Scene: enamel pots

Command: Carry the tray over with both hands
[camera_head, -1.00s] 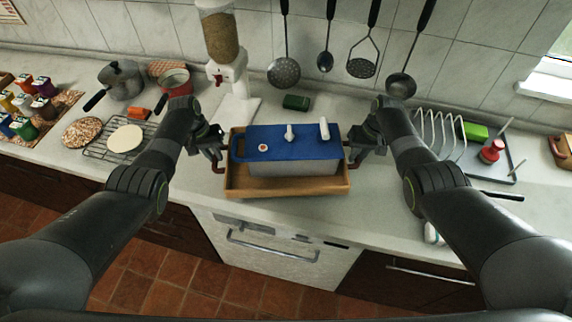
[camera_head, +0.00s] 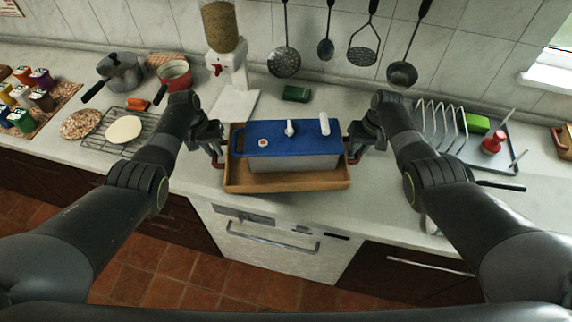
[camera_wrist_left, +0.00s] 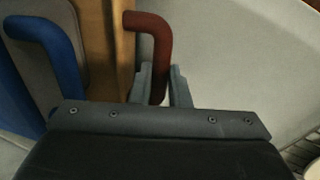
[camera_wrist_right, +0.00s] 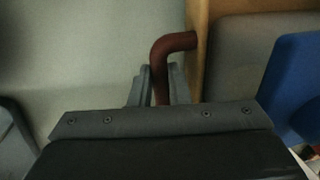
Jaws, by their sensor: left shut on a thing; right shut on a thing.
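The wooden tray (camera_head: 290,184) is in the middle of the head view, at the counter's front part. A grey pot with a blue lid (camera_head: 290,146) stands in it. My left gripper (camera_head: 217,160) is shut on the tray's left dark red handle, which shows between the fingers in the left wrist view (camera_wrist_left: 158,60). My right gripper (camera_head: 354,155) is shut on the right handle, seen in the right wrist view (camera_wrist_right: 165,60). The tray looks level. I cannot tell whether it touches the counter.
A grain dispenser (camera_head: 225,60) stands behind the tray's left side, with a green block (camera_head: 296,93) behind the tray. A cooling rack (camera_head: 120,133) is at left. A dish rack (camera_head: 440,125) stands at right. Utensils hang on the back wall.

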